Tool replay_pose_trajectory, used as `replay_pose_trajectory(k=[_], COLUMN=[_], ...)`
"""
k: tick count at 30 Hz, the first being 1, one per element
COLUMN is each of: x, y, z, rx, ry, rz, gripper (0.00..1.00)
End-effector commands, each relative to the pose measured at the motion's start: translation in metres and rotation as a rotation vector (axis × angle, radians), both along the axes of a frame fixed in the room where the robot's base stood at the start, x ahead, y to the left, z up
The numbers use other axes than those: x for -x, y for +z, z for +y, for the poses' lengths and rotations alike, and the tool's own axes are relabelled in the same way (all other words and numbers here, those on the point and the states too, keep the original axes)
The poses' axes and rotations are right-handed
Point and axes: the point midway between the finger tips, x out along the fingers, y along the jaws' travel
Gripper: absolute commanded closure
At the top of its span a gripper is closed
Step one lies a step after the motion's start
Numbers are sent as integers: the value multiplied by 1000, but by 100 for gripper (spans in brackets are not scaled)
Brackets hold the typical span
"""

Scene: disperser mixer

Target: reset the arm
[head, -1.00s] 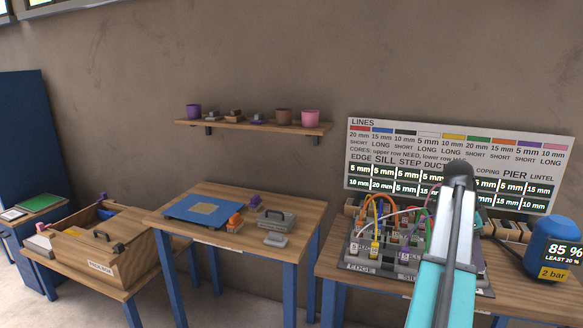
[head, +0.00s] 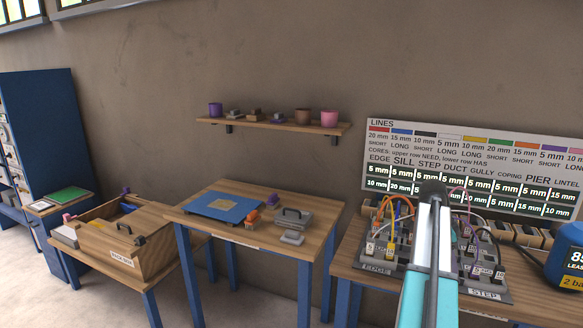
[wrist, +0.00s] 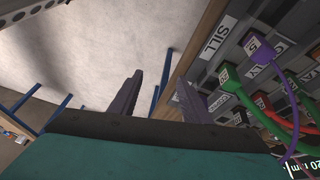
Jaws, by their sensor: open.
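My arm (head: 432,262) rises at the lower right of the head view, in front of the rack of connectors and cables. My gripper (wrist: 160,98) shows in the wrist view with its two dark fingers apart and nothing between them. In the head view the fingers cannot be made out. In the wrist view the fingers are over the bench's edge, with pale floor (wrist: 110,45) below and to the left.
The connector rack (head: 382,262) with coloured cables (wrist: 285,70) lies close to the right of my fingers in the wrist view. A blue gauge (head: 566,256) stands at the right. A middle table (head: 225,230), a wooden box (head: 120,250) and a wall shelf (head: 270,124) are at left.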

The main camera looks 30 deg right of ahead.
Motion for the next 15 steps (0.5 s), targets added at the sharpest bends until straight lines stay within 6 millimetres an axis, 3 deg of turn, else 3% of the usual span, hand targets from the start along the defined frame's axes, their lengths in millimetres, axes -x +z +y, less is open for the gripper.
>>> replay_pose_trajectory(k=[6,15], x=[-49,-91], y=[-68,-156], z=[56,139], rx=[-76,-171], ry=[110,251], rz=[63,141], gripper=[57,57])
